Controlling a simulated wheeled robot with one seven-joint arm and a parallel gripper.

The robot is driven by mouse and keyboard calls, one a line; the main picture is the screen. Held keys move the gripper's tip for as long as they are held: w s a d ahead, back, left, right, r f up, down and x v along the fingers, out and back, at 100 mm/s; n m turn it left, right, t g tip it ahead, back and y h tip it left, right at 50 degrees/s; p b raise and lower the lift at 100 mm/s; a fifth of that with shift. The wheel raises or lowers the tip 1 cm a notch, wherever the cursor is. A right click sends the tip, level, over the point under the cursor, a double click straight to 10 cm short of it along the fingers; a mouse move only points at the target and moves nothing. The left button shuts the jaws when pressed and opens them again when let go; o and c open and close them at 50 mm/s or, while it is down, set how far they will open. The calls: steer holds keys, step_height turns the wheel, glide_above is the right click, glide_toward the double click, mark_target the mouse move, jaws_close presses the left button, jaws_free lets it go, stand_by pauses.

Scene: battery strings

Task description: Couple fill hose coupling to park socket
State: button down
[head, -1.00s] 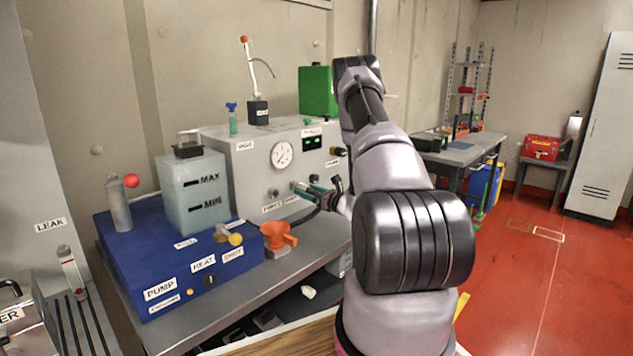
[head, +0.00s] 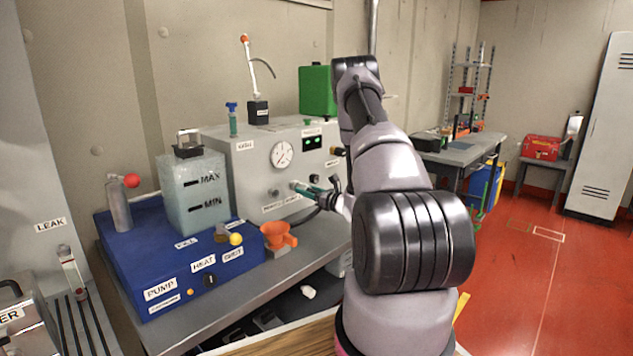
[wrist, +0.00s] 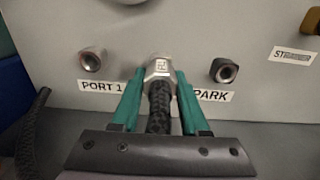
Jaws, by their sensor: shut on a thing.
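My gripper (wrist: 155,105) has green fingers and is shut on the metal fill hose coupling (wrist: 158,68), with its black braided hose (wrist: 160,108) running back between the fingers. The park socket (wrist: 223,70) is a metal ring on the grey panel, right of the coupling and above the PARK label (wrist: 212,96). The coupling is apart from it sideways. It points at the panel between the PORT 1 socket (wrist: 91,60) and the park socket; whether it touches the panel I cannot tell. In the head view my gripper (head: 308,189) is at the panel's front, partly hidden by my arm.
The grey panel box (head: 250,165) has a gauge (head: 281,154) above the sockets. An orange funnel (head: 278,236) stands close in front. A blue pump unit (head: 180,265) with a tank (head: 195,190) is at left. A black hose (wrist: 32,125) hangs at the wrist view's left.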

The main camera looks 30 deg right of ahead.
steer(key=shift+s+d, duration=0.15)
steer(key=shift+s, duration=0.4)
steer(key=shift+v, duration=1.2)
steer(key=shift+v, duration=2.45)
